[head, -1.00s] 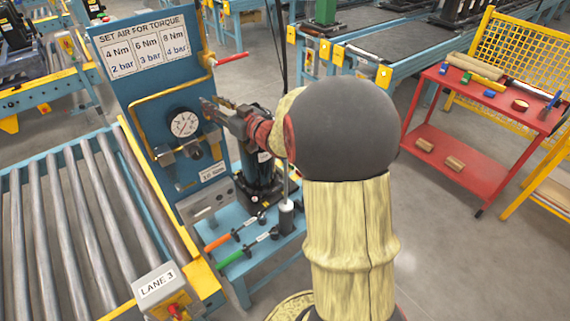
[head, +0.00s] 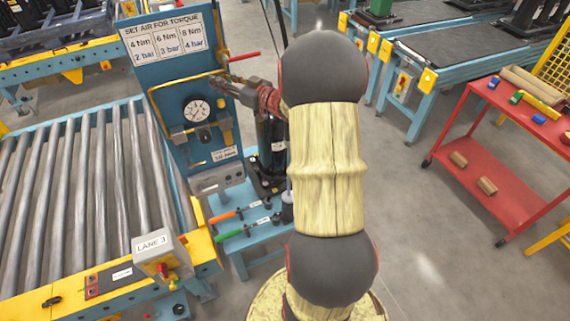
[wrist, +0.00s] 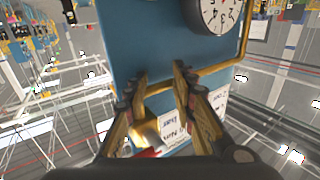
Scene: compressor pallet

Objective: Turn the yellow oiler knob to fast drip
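The blue air panel (head: 165,75) carries a white dial gauge (head: 196,111), with dark air fittings (head: 188,133) below it. I cannot make out the yellow oiler knob in either view. My gripper (head: 222,79) is just above and right of the gauge, below the red-handled valve (head: 243,56). In the wrist view, my gripper (wrist: 160,72) is open, its two fingers apart with nothing between the tips. That view is upside down: the gauge (wrist: 222,12) is at the top, and a yellow fitting with a red handle (wrist: 147,130) is behind the left finger.
A yellow pipe (head: 158,90) frames the gauge. A roller conveyor (head: 85,180) with a LANE 3 box (head: 158,255) is at left. A blue bench (head: 250,238) holds screwdriver-like tools below the panel. A red cart (head: 495,135) stands right, with clear floor (head: 430,240) between.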

